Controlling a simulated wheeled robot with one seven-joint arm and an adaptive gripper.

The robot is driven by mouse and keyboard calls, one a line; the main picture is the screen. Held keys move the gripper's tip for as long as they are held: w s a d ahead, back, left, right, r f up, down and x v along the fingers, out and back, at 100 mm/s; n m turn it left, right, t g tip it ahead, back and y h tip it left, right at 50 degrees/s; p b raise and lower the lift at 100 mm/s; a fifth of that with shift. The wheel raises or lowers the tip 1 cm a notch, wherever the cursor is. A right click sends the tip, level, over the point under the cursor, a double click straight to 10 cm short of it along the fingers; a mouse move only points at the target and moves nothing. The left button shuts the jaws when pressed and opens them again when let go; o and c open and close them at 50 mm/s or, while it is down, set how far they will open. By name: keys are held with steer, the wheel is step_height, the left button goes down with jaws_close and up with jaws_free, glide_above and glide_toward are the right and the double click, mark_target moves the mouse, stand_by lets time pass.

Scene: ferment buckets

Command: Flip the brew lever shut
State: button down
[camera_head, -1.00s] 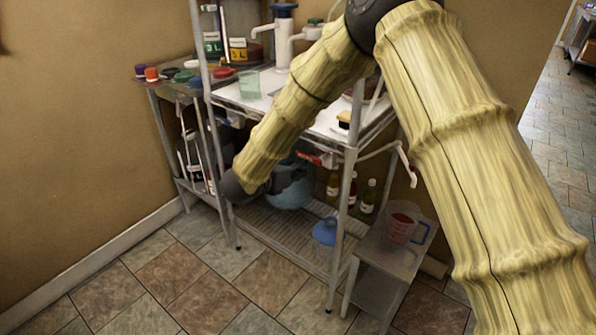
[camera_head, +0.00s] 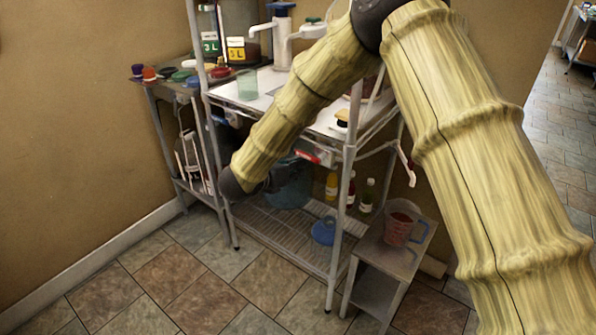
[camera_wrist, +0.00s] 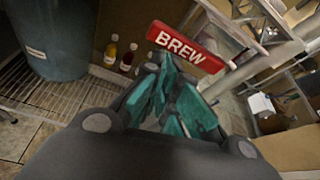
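The brew lever is a red bar with the white word BREW (camera_wrist: 187,47) in the wrist view. In the head view, a small red piece (camera_head: 318,157) under the white shelf top, just right of my arm, looks like the same lever. My gripper (camera_wrist: 172,66) has teal fingers that come together at their tips, with no clear gap between them. The tips lie just below the bar's lower edge in the wrist view; whether they touch it I cannot tell.
A blue bucket (camera_wrist: 50,38) stands left of the gripper, with bottles (camera_wrist: 118,52) beside it. The metal rack's post (camera_head: 343,225) stands close by on the right. A small side table (camera_head: 392,262) holds a measuring jug (camera_head: 400,226). Open tiled floor lies in front.

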step_height(320, 180, down, 4)
steer(key=b, duration=0.3)
steer(key=s+d+v, duration=0.1)
steer(key=v, duration=0.9)
steer(key=s+d+f+n+t+y, duration=0.1)
steer(key=d+f+n+y, duration=0.4)
steer(key=f+n, duration=0.85)
steer(key=s+d+f+n+g+y, duration=0.25)
steer(key=s+d+f+n, duration=0.45)
steer(key=s+f+n, duration=0.4)
steer(key=s+d+f+n+g+y, duration=0.2)
steer(key=s+d+f+n+g, duration=0.2)
steer(key=s+d+f+n, duration=0.65)
steer(key=s+d+f+n+g, duration=0.1)
steer(key=s+f+n+g, duration=0.15)
steer(key=s, duration=0.75)
steer(key=s+d+f+n+g, duration=0.15)
steer(key=s+n, duration=0.25)
steer(key=s, duration=0.6)
step_height(320, 180, up, 14)
steer(key=p, duration=1.3)
steer(key=shift+a+f, duration=0.2)
steer(key=shift+a, duration=0.25)
